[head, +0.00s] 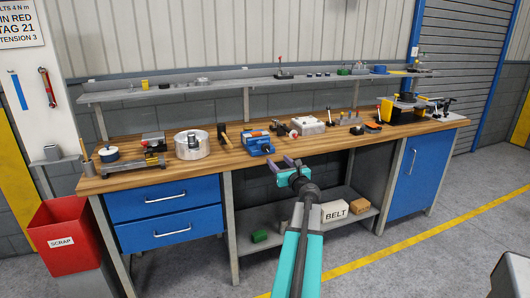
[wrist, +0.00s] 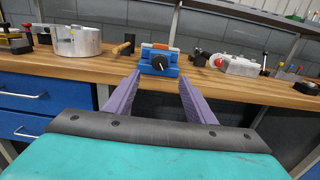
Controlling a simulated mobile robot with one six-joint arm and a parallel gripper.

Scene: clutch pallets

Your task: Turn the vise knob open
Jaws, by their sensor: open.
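The blue vise (head: 257,142) sits on the wooden workbench near its front edge, left of the middle. In the wrist view the vise (wrist: 146,57) is ahead, between and beyond my fingers, with a dark round knob (wrist: 159,62) with a light mark on its front face. An orange strip shows along the vise's top. My gripper (head: 289,162) is open and empty, in front of the bench edge and slightly right of the vise. In the wrist view its two purple fingers (wrist: 158,88) are spread wide, apart from the vise and knob.
A metal cylinder (wrist: 78,41) and a hammer (head: 223,136) lie left of the vise. A light grey box-shaped part (head: 307,125) stands to the right. The shelf (head: 220,83) runs above the bench. A red scrap bin (head: 64,232) stands at left. The bench edge before the vise is clear.

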